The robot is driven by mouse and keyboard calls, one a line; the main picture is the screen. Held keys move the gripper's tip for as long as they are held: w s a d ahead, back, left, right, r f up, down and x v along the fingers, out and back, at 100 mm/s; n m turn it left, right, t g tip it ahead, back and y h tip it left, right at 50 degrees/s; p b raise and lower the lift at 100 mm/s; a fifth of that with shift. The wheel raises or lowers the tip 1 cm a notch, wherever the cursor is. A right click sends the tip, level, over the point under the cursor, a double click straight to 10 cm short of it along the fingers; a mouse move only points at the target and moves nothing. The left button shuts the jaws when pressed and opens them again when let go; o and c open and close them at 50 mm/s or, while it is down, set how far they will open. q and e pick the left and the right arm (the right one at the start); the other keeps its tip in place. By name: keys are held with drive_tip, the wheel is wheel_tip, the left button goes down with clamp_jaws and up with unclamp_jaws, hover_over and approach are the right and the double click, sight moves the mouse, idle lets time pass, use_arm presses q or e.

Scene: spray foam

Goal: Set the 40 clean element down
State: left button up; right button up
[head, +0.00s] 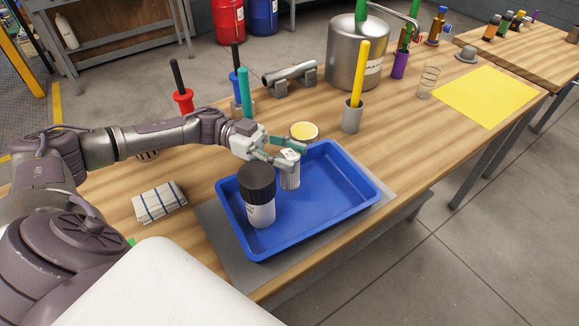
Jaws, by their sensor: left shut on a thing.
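My left gripper (283,157) is over the blue tray (330,203) and shut on a small grey cylindrical element (290,177) with a pale top. The element is upright inside the tray's outline. I cannot tell whether its bottom touches the tray floor. A white jar with a black lid (260,204) stands in the tray to the left of the element. My right gripper is not in view.
The tray rests on a grey mat (222,238). Behind it are a yellow-topped round container (304,131) and a grey cup with a yellow-handled tool (352,116). A folded striped cloth (159,202) lies left. A yellow sheet (488,96) lies far right. The tray's right part is clear.

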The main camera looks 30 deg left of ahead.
use_arm(q)
drive_tip(key=shift+f, duration=1.6)
drive_tip(key=shift+f, duration=0.15)
drive_tip(key=o, duration=0.9)
